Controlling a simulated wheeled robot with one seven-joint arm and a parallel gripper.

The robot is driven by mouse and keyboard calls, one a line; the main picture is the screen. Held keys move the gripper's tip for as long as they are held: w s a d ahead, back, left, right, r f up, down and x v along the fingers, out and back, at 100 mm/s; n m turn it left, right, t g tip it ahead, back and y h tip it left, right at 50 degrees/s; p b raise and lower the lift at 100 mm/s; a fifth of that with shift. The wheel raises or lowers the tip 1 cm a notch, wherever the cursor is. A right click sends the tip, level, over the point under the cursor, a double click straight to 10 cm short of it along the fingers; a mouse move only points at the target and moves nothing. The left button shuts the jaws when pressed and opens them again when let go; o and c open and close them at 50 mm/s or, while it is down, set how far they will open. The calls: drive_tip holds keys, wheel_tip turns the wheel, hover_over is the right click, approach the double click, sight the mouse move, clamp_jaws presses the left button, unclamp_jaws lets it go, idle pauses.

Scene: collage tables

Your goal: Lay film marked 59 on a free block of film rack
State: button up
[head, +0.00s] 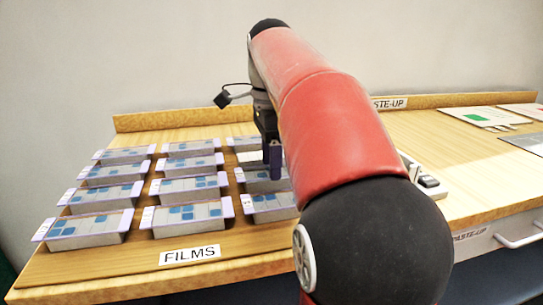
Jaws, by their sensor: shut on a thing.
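The film rack (125,262) is a wooden board labelled FILMS, with grey blocks in rows. Most blocks carry a film with blue squares and a lilac tab, such as the front left film (90,223). The marks on the tabs are too small to read. My gripper (272,172) is over the right column of blocks, fingers pointing down and shut. What it grips, seemingly a film, is not clear behind the fingers and my arm. A pale block (248,160) beside the fingers shows no blue squares on its visible part. I cannot tell which film is marked 59.
My red arm hides the middle of the table. At the right are a PASTE-UP sign (390,103), a white sheet with a green patch (478,117) and a grey-white device (430,184). A low wooden ledge (180,119) runs along the back.

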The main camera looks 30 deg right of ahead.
drive_tip(key=o, duration=1)
wheel_tip(320, 180, up, 8)
drive_tip(key=p, duration=0.2)
drive_tip(key=shift+f+p, duration=0.1)
drive_tip(key=shift+p, duration=0.3)
